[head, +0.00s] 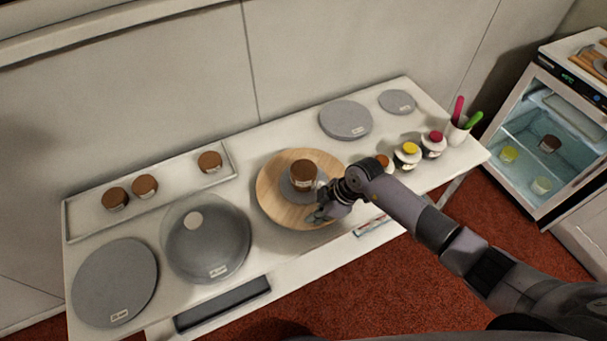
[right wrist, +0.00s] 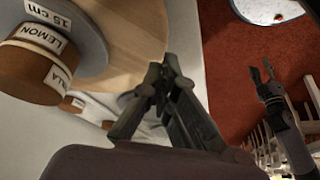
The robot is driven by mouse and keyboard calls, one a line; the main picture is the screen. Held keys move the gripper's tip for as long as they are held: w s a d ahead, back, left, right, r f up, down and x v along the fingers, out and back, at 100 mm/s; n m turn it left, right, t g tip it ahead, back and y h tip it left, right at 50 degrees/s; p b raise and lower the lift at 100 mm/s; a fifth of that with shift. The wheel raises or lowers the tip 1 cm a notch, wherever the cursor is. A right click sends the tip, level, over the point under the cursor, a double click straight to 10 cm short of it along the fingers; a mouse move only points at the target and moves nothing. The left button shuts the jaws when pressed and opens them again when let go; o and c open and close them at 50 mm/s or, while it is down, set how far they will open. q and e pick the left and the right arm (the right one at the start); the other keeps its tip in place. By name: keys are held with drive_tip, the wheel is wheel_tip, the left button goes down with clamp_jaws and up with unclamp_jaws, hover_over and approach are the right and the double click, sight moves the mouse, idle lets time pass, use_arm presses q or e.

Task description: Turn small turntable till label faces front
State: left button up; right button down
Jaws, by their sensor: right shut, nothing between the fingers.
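A round wooden turntable (head: 270,200) stands mid-table, with a small grey disc (head: 287,194) on it. A brown cake or jar (head: 303,170) with a white label stands on the disc. In the right wrist view the disc (right wrist: 92,40) bears a "15 cm" label, and the brown item (right wrist: 25,75) has a label reading "LEMON". My right gripper (head: 318,214) is shut and empty at the wooden turntable's front right edge; its fingers (right wrist: 152,85) also show in the right wrist view. Contact cannot be told. My left gripper (right wrist: 262,75) appears open over the red floor.
A domed grey stand (head: 205,245) and a large grey disc (head: 115,283) are at left. A tray (head: 180,188) holds brown items behind them. Grey discs (head: 346,120) lie back right. Small jars (head: 407,154) and a utensil cup (head: 456,133) stand at right.

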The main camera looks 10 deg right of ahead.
drive_tip(key=shift+d, duration=0.3)
drive_tip(key=w+d, duration=0.1)
drive_tip(key=d, duration=0.1)
drive_tip(key=w+d+b, duration=0.1)
drive_tip(key=d, duration=0.1)
drive_tip(key=w+d, duration=0.2)
drive_tip(key=shift+f+b, duration=0.15)
drive_tip(key=shift+b, duration=0.2)
drive_tip(key=shift+d, duration=0.1)
